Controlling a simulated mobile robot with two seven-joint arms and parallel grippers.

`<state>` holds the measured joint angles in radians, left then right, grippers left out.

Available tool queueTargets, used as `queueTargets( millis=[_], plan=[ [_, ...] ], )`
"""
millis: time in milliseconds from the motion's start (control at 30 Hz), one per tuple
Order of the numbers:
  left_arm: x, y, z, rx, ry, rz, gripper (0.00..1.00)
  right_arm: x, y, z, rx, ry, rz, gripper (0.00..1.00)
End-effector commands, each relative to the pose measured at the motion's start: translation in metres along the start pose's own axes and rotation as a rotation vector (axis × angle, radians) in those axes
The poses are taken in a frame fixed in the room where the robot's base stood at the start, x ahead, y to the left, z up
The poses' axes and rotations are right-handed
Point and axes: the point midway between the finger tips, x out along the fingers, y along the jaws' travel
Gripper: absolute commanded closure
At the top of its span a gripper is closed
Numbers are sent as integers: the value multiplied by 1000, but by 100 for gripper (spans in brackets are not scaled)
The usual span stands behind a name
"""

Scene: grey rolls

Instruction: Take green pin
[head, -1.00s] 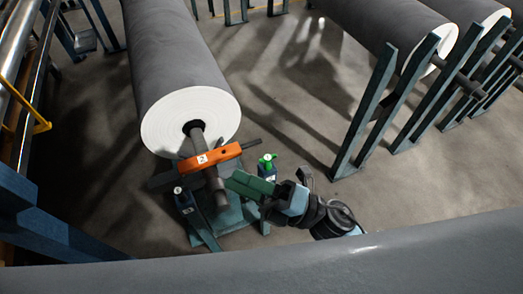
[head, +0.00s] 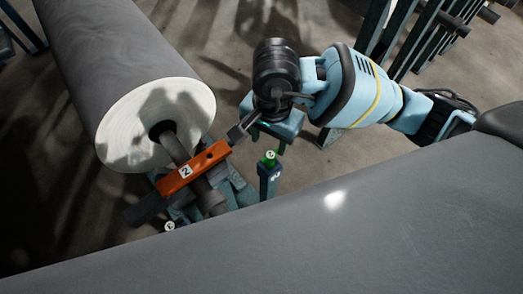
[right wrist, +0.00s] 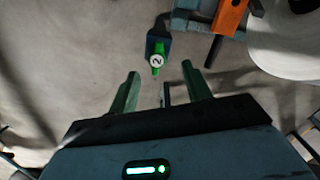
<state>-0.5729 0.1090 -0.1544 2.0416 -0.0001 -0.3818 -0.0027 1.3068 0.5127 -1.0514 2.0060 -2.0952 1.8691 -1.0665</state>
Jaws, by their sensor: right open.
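The green pin (head: 269,158) stands upright in a dark blue holder (head: 269,175) beside the roll stand. In the right wrist view the green pin (right wrist: 157,60) has a round white cap marked 2. My right gripper (head: 268,142) points down close to the pin in the head view. In the right wrist view its two green fingers (right wrist: 160,72) are apart and empty, with the pin showing ahead, between their tips in the picture. No contact with the pin shows. My left gripper is not in view.
An orange bar (head: 194,168) marked 2 lies across the shaft of the large grey roll (head: 120,60), left of the pin. The bar also shows in the right wrist view (right wrist: 231,16). A large grey surface (head: 300,235) fills the front.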

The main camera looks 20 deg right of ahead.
Motion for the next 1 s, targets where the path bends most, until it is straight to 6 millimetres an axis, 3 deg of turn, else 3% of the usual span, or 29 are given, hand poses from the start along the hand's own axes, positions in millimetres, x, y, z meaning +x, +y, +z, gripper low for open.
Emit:
queueTargets(
  millis=[267,500,700,1000],
  plan=[
    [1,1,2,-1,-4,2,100,-1,0,-9,-8,47,7,51],
    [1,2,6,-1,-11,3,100,21,1,-9,-6,43,8,51],
    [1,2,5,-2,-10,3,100,26,1,-8,-7,42,6,51],
    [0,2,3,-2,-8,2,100,65,6,-3,-6,41,9,51]
  ],
)
